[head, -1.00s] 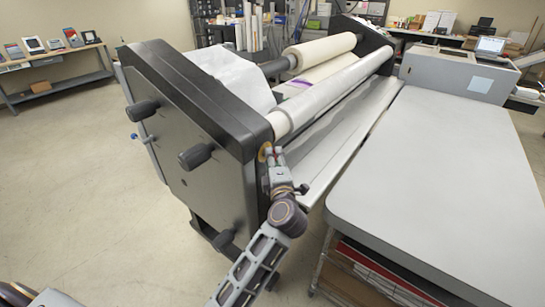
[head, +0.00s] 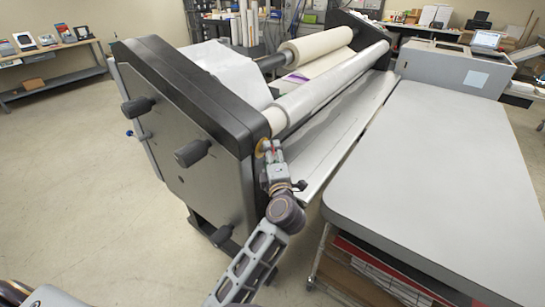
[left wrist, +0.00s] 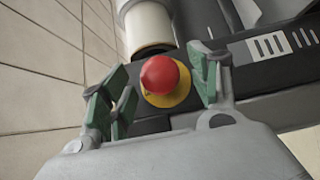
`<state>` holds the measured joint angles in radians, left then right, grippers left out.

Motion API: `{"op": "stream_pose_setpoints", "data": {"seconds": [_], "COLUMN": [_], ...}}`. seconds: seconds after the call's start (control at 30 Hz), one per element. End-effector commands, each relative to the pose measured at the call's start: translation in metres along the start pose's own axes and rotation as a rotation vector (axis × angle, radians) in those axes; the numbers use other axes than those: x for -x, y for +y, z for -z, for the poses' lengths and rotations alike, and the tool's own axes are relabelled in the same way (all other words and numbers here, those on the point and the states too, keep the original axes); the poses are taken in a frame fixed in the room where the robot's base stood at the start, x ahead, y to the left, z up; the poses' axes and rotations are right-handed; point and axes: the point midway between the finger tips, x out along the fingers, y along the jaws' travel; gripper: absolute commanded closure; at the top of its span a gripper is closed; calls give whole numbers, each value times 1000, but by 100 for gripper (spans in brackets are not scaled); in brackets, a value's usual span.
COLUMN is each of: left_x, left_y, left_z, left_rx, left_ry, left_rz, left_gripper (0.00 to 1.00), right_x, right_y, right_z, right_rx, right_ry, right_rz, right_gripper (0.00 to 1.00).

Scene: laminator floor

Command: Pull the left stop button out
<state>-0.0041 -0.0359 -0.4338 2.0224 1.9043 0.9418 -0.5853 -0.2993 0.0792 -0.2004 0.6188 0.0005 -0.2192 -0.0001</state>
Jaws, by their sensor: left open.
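The left stop button is a round red mushroom knob on a yellow disc (left wrist: 168,97); its red cap (left wrist: 160,75) shows clearly in the left wrist view. It sits on the dark end frame of the laminator (head: 190,95). My left gripper (left wrist: 160,88) is open, with green-padded fingers on either side of the red cap and visible gaps between pads and cap. In the head view my left gripper (head: 270,153) is at the laminator's near corner, where the button is mostly hidden and the yellow disc's edge shows. My right gripper is not in view.
A pale roller (head: 330,90) lies right beside the button. Dark knobs (head: 192,153) stick out of the laminator's side panel. A grey-topped table (head: 440,150) stands close on the right. The floor (head: 80,180) is clear on the left.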

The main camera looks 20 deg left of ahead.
Motion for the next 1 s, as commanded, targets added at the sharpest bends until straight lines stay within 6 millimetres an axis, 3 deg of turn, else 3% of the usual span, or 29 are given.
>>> {"op": "stream_pose_setpoints", "data": {"seconds": [0.27,0.7,1.0], "left_x": [15,62,75], "left_y": [-1,-1,-1], "left_z": [0,-1,-1], "left_rx": [0,-1,0], "left_ry": [-1,-2,-1], "left_rz": [2,2,2], "left_gripper": [39,39,39], "right_x": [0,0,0], "right_y": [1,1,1], "right_z": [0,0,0], "right_rx": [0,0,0], "right_ry": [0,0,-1], "right_rz": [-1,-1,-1], "right_gripper": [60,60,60]}}
